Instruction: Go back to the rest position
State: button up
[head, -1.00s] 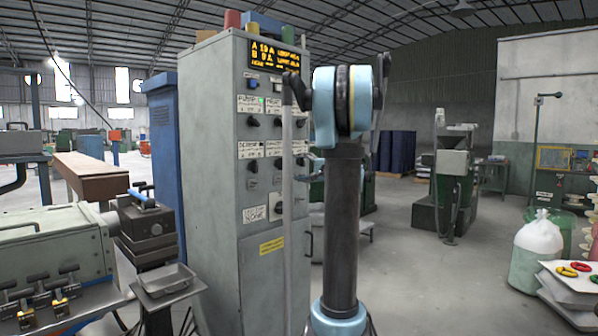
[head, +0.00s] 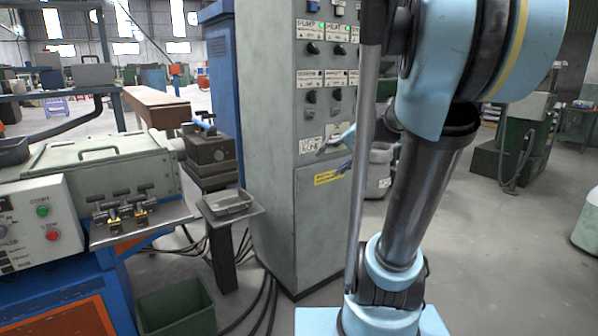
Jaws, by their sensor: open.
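My arm stands large in the right half of the head view, in front of the grey control cabinet. My gripper (head: 334,157) shows only in part, as small blue-grey fingers sticking out to the left from behind the arm's vertical rod. They are spread apart, with nothing seen between them. They appear in front of the cabinet's lower panel; whether they touch it cannot be told. The rest of the gripper is hidden behind my arm.
The grey control cabinet (head: 270,150) stands close behind my arm. A machine with a metal tray (head: 228,203) is on the left, with a green bin (head: 175,308) below. Black cables (head: 262,300) lie on the floor. Open floor (head: 500,260) is on the right.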

jog(key=s+d+f+n+g+h, duration=0.2)
jog(key=s+d+f+h, duration=0.1)
jog(key=s+f, duration=0.6)
jog(key=s+d+f+n+g+h, duration=0.2)
jog(key=s+d+f+h, duration=0.2)
jog(key=s+f, duration=0.5)
jog(key=s+d, duration=0.1)
jog(key=s, duration=0.4)
jog(key=shift+h, duration=0.3)
jog(key=shift+w+f, duration=0.2)
jog(key=shift+w, duration=0.15)
